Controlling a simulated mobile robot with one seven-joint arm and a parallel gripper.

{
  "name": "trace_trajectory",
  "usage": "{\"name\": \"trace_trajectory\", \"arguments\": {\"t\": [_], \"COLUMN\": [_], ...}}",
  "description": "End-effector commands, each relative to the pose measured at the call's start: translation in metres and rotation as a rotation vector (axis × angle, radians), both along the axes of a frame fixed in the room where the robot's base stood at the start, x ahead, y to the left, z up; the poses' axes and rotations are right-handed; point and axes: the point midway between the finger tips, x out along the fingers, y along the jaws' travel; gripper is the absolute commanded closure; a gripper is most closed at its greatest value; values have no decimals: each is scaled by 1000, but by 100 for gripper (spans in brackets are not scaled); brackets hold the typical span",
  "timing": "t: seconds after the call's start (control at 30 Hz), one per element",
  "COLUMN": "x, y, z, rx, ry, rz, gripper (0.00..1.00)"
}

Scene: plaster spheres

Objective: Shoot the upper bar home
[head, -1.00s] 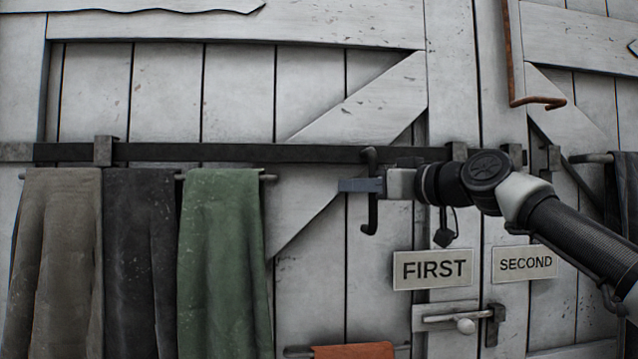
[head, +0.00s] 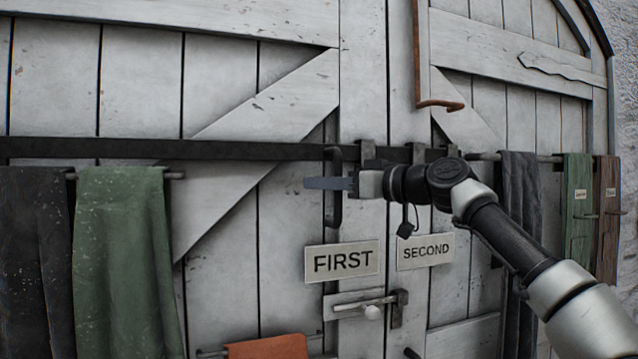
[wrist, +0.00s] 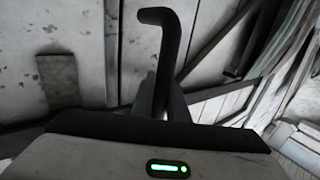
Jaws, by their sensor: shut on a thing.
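The upper bar (head: 200,150) is a long dark flat bar lying level across the white plank doors in the head view. Its upright dark handle (head: 335,214) hangs from it near the door seam. My gripper (head: 340,184) is shut on this handle, with a blue-grey finger showing past it on the left. A dark bracket (head: 368,151) stands just right of the handle, with dark bar between it and a second bracket (head: 419,152) across the seam. The bar's right end is hard to make out near my arm. The wrist view shows the bent handle (wrist: 160,60) rising beyond my gripper.
Signs FIRST (head: 342,262) and SECOND (head: 426,251) hang below the bar. A small lower bolt (head: 358,305) with a white knob sits under them. Green cloth (head: 125,260) and dark cloth (head: 520,220) hang either side. A rusty hook (head: 440,104) hangs above.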

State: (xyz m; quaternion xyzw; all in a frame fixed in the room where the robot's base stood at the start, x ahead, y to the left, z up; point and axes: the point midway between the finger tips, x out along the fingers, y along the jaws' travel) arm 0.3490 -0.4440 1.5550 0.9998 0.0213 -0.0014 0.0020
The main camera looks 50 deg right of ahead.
Motion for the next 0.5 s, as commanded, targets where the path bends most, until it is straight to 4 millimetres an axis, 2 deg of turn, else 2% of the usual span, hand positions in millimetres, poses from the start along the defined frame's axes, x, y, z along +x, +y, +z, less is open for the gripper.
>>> {"name": "trace_trajectory", "arguments": {"t": [0.03,0.07,0.5], "x": [-3,-3,-3], "y": [-5,-5,-3], "z": [0,0,0], "rx": [0,0,0], "ry": [-3,-3,-3], "rz": [-12,-12,-6], "gripper": [81,78,78]}}
